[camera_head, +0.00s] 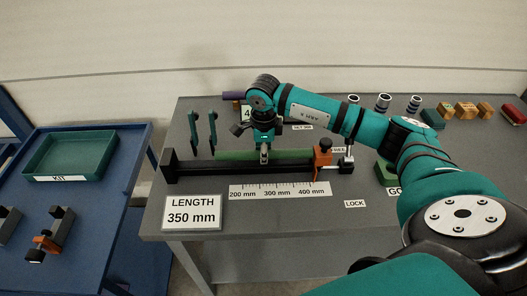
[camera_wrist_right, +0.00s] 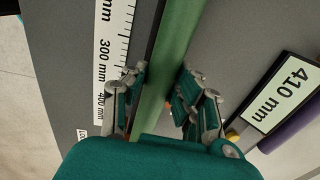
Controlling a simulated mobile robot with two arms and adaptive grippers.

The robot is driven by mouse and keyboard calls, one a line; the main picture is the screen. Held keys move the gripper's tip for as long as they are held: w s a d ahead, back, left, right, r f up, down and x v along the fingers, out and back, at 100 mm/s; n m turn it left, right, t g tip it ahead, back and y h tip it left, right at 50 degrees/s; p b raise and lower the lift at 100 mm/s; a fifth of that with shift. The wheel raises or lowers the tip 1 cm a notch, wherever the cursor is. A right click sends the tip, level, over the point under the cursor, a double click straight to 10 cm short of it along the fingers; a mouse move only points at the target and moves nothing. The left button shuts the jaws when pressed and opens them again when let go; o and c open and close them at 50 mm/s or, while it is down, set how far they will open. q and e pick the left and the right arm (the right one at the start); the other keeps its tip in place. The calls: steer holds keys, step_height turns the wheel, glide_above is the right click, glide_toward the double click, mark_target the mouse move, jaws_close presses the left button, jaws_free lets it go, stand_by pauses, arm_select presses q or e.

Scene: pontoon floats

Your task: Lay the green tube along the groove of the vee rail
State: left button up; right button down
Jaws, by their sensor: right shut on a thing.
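The green tube (camera_head: 295,154) lies lengthwise along the back of the black vee rail (camera_head: 215,170) in the head view. My right gripper (camera_head: 264,154) points down and is shut on the tube near its middle. In the right wrist view the tube (camera_wrist_right: 175,35) runs between the two fingers, with a dark strip of rail along its left side. I cannot tell whether the tube rests in the groove or is held just above or behind it. My left gripper is not in view.
An orange clamp (camera_head: 322,153) stands at the rail's right end. A printed scale (camera_head: 280,191) and a length sign reading 350 mm (camera_head: 192,212) lie in front. Two dark green uprights (camera_head: 195,130) stand behind at left. A purple tube (camera_wrist_right: 295,125) lies beyond a 410 mm label.

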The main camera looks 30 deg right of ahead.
steer(key=shift+f+b, duration=0.9)
steer(key=shift+f, duration=0.2)
steer(key=c, duration=1)
jaws_free()
steer(key=r, duration=1.2)
steer(key=shift+s+a, duration=0.2)
steer(key=shift+s, duration=0.15)
